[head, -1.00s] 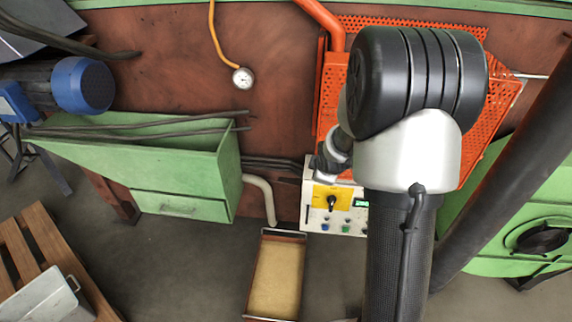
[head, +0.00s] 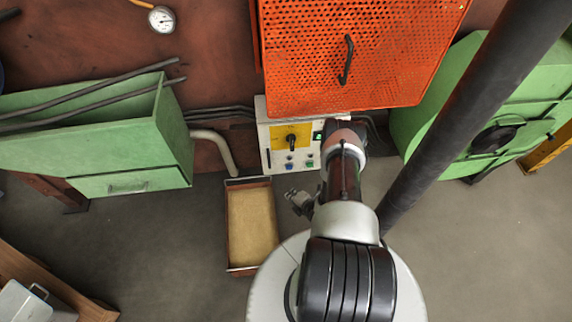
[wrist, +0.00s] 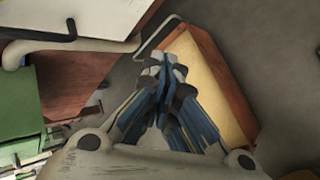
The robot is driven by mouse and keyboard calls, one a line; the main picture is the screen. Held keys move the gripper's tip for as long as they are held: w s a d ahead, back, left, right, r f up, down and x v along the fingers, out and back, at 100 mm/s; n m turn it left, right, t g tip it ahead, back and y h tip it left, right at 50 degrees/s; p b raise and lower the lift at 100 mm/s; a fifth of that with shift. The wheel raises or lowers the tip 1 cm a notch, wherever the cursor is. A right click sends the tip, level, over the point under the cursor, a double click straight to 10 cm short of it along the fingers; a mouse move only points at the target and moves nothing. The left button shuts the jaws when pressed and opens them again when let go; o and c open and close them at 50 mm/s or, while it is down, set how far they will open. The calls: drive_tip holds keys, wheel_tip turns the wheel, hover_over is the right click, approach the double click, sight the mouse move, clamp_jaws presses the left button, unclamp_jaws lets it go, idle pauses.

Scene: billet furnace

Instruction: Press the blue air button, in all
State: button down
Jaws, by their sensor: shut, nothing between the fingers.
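The white control box (head: 265,150) hangs on the furnace wall in the head view. It has a yellow panel with a black knob and a green-lit display. Small buttons sit along its lower face, among them a small blue button (head: 289,158) and a green one to its right. My gripper (head: 298,203) is below the box, by the right edge of the sand-coloured tray, apart from the buttons. In the wrist view my gripper (wrist: 163,66) is shut and empty, with its fingertips in front of the tray. The buttons cannot be made out there.
The tray (head: 232,225) stands on the floor below the box. An orange perforated guard (head: 300,70) with a handle hangs above. A green trough (head: 130,155) is left, a thick dark pipe (head: 450,140) right. A pale bent pipe (head: 217,142) runs beside the box.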

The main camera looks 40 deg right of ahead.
sight(289, 167)
drive_tip(key=shift+s+a+f, duration=0.1)
drive_tip(key=shift+s, duration=0.05)
drive_tip(key=w+d+b, duration=0.2)
drive_tip(key=w+d, duration=0.2)
drive_tip(key=w, duration=0.3)
drive_tip(key=shift+w+d, duration=0.3)
idle(1.6)
drive_tip(key=shift+w+d, duration=0.2)
drive_tip(key=shift+w, duration=0.15)
drive_tip(key=shift+w+d, duration=0.25)
drive_tip(key=shift+w, duration=0.1)
idle(0.8)
drive_tip(key=shift+s, duration=0.1)
drive_tip(key=shift+s+a, duration=0.45)
drive_tip(key=shift+s, duration=0.15)
